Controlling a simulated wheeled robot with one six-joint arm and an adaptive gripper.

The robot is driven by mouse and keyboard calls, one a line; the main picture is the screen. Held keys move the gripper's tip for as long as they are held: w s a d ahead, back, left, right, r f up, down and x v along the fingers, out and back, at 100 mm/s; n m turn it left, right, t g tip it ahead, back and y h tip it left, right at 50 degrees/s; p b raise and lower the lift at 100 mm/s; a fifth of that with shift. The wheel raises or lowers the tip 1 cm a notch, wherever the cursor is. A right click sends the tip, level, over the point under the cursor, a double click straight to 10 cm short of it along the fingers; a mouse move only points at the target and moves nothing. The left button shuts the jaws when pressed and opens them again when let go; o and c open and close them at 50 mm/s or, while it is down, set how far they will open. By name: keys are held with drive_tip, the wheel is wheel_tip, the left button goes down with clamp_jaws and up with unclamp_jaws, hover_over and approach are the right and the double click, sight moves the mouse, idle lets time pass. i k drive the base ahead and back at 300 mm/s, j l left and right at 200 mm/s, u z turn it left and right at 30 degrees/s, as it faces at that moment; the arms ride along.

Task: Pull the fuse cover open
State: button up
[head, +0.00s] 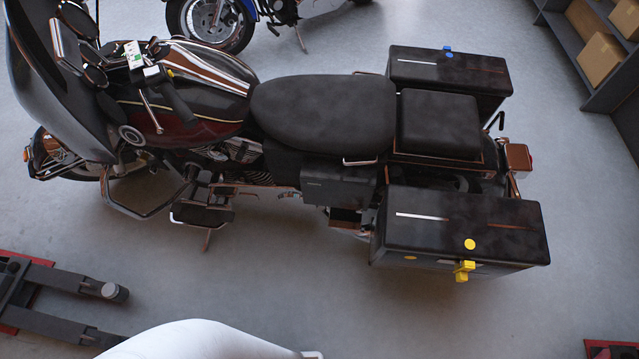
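A dark motorcycle (215,115) stands across the view, its front at the left. A dark, box-like side cover (338,188) sits below the rear of the seat on the near side. It looks like the fuse cover, but I cannot read any label on it. It appears closed, and no gap shows at its edges. A small chrome handle (360,162) sticks out just above it, by the seat edge. My gripper is not in view; only a white part of my arm shows at the bottom edge.
A near saddlebag (460,220) with a yellow latch (464,270) juts out right of the cover. A footboard (202,213) and chrome bars stick out at left. A red and black lift part (50,297) lies lower left.

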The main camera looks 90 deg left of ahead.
sight(329, 184)
drive_tip(key=i+u, duration=0.1)
drive_tip(key=u, duration=0.65)
drive_tip(key=i+u, duration=0.15)
drive_tip(key=u, duration=0.25)
drive_tip(key=k+j+u, duration=0.1)
drive_tip(key=u, duration=0.25)
drive_tip(key=k+j+u, duration=0.15)
drive_tip(key=u, duration=0.2)
drive_tip(key=i+j+u, duration=0.15)
drive_tip(key=i+j, duration=0.3)
drive_tip(key=i+l, duration=0.05)
drive_tip(key=i, duration=0.05)
